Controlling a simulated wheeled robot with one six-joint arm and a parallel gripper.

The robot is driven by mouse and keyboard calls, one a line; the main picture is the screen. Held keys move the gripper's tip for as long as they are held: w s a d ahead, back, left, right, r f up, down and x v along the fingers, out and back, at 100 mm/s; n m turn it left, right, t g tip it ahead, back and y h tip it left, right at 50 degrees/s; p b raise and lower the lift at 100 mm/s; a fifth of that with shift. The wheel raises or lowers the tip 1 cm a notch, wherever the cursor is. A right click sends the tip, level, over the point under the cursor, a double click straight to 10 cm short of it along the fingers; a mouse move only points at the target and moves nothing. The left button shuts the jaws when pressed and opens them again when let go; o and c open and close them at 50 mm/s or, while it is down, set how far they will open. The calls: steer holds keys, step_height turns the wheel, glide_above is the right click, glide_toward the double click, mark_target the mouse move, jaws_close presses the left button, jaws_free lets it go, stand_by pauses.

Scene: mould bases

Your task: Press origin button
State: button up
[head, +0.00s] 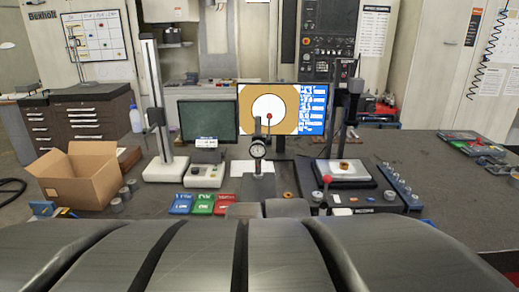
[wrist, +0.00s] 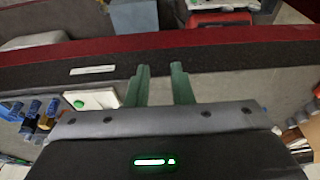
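My gripper (wrist: 160,70) shows in the wrist view with two green fingers standing apart and nothing between them. In the same view a small white box (wrist: 100,98) with a round green button (wrist: 79,104) lies to the left of the fingers, apart from them. I cannot read any marking that names it the origin button. In the head view a small light-grey control box (head: 204,176) with small buttons stands on the table in front of a dark monitor (head: 208,121). My gripper is not seen in the head view.
On the table are an open cardboard box (head: 80,178), a tall measuring stand (head: 155,110), a dial gauge (head: 257,150), blue, green and red bins (head: 203,204), a lit screen (head: 290,98) and a red-knobbed fixture (head: 345,172). The table's right side is mostly clear.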

jaws_close()
stand_by(1.4)
